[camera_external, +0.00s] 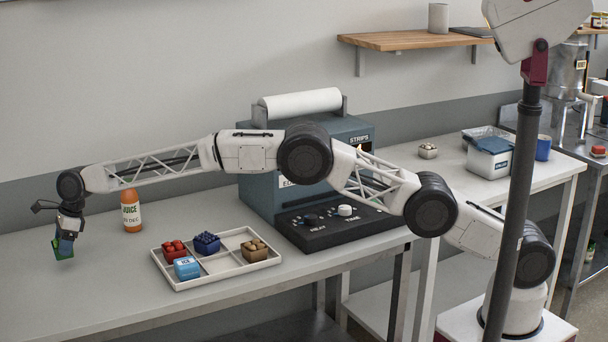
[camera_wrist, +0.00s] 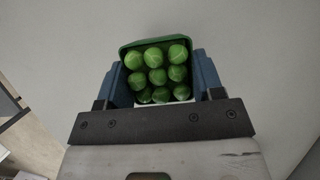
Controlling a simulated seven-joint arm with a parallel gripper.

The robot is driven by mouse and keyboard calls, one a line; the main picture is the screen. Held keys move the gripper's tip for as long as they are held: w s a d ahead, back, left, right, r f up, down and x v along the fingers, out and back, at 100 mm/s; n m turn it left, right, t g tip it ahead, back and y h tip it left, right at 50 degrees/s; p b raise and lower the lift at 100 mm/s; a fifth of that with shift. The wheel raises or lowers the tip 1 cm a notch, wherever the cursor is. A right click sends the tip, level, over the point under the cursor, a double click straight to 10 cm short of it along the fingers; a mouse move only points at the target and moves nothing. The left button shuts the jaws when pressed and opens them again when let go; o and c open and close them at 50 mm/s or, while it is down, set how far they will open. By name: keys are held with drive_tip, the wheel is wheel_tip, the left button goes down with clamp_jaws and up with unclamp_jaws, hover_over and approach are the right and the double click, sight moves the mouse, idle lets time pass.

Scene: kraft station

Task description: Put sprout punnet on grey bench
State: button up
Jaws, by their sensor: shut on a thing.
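The sprout punnet (camera_wrist: 157,74) is a green tub of rounded green sprouts, seen from above between my fingers in the wrist view. In the external view the punnet (camera_external: 63,248) shows as a small green box at the far left. My gripper (camera_external: 66,240) is shut on it, with a blue finger on each side. The grey bench (camera_external: 100,298) lies below and around it. The punnet appears close to the bench top; I cannot tell whether it touches.
An orange juice bottle (camera_external: 131,211) stands right of my gripper. A white divided tray (camera_external: 216,281) holds several small coloured punnets. A blue-grey machine (camera_external: 258,196) with a black control panel stands behind the tray. The bench's front left is clear.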

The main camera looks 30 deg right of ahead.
drive_tip(key=shift+f, duration=1.75)
drive_tip(key=shift+f, duration=0.15)
drive_tip(key=o, duration=1)
drive_tip(key=v, duration=1.2)
drive_tip(key=shift+r, duration=0.25)
